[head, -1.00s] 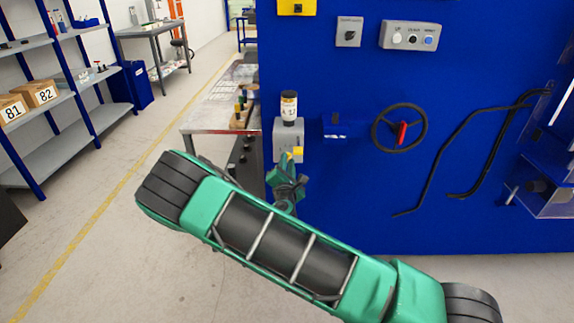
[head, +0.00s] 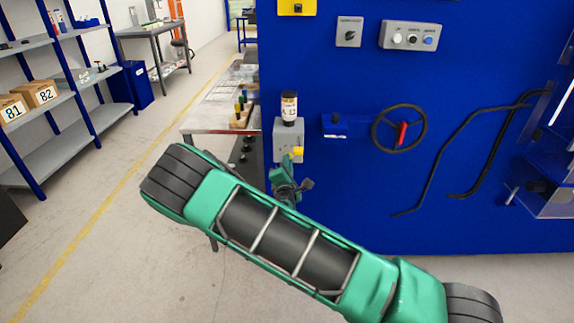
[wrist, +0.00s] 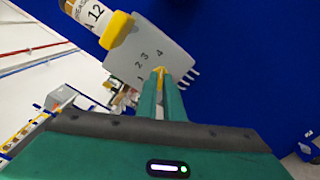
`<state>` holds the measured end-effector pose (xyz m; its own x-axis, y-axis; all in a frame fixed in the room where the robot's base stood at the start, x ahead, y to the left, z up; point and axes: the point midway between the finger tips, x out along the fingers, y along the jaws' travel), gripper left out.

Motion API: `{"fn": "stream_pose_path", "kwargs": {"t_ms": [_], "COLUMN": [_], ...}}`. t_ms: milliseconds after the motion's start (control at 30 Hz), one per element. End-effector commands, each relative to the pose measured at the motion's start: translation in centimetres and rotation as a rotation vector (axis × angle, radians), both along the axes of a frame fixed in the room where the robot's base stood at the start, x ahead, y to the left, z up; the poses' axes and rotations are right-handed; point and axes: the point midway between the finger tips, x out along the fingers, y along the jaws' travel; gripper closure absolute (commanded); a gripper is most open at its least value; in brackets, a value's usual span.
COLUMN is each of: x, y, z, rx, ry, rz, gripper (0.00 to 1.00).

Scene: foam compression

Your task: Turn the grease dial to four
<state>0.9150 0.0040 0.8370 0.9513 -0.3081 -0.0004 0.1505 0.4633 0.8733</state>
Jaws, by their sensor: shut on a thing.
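The grease unit is a grey box (head: 288,140) on the blue wall panel, with a labelled canister (head: 289,108) on top. In the head view my gripper (head: 285,180) is just below the box, partly hidden by my arm.
A handwheel (head: 399,128) with a red handle and bent black pipes (head: 480,150) are on the panel to the right. Button boxes (head: 410,36) are higher up. A workbench (head: 210,115) stands behind, left of the panel.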

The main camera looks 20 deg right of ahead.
Motion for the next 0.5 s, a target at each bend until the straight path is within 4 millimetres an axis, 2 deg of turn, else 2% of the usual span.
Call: {"fn": "stream_pose_path", "kwargs": {"t_ms": [33, 100, 367, 500], "x": [-0.05, -0.05, -0.04, -0.64], "y": [-0.20, -0.19, -0.08, 0.21], "z": [-0.17, -0.14, -0.05, -0.08], "rx": [0.002, 0.002, 0.000, 0.001], "ry": [0.003, 0.003, 0.001, 0.002], "rz": [-0.004, -0.004, -0.002, -0.001], "gripper": [0.88, 0.74, 0.74, 0.74]}}
